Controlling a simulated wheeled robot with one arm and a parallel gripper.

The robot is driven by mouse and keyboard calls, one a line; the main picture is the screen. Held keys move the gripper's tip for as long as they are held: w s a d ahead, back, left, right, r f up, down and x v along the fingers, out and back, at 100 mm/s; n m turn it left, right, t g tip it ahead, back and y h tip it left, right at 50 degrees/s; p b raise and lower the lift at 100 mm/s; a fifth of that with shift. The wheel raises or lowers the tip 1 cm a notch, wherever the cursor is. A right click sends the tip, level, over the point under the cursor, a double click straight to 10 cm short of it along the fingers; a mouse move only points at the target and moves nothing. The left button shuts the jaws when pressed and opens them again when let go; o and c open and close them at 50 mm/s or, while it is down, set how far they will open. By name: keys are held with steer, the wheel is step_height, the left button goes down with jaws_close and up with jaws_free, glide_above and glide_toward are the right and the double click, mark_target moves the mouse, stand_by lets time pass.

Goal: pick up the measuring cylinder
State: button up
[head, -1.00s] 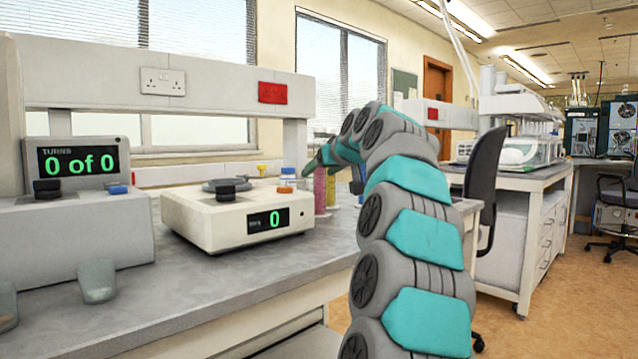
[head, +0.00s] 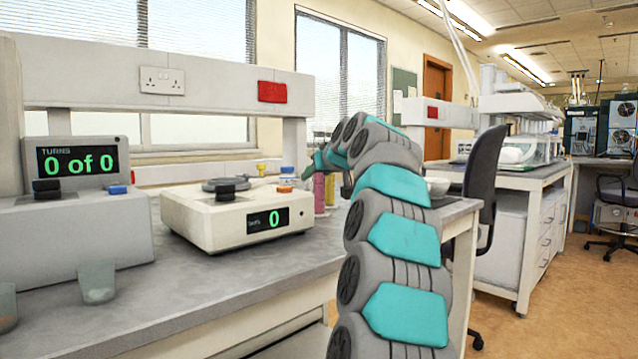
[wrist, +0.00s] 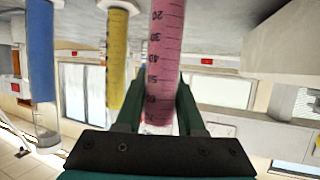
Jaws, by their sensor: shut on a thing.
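A pink measuring cylinder (wrist: 164,50) with dark graduation marks stands between the green fingers of my gripper (wrist: 161,88) in the wrist view, which looks upside down. The fingers are shut on it, one on each side. A yellow cylinder (wrist: 115,62) and a blue cylinder (wrist: 41,50) stand apart from it to the left there. In the head view, the pink cylinder (head: 319,192) shows at the far right of the bench, below my gripper (head: 319,166). My arm hides part of that area. I cannot tell whether the pink cylinder's foot touches the bench.
A cream device (head: 225,222) reading 0 stands left of the cylinders. A grey unit (head: 75,245) reading "0 of 0" is further left, with a cup (head: 97,283) before it. A white bowl (head: 437,187) sits right of my arm.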

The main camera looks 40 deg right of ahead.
jaws_close()
steer(key=shift+r, duration=0.2)
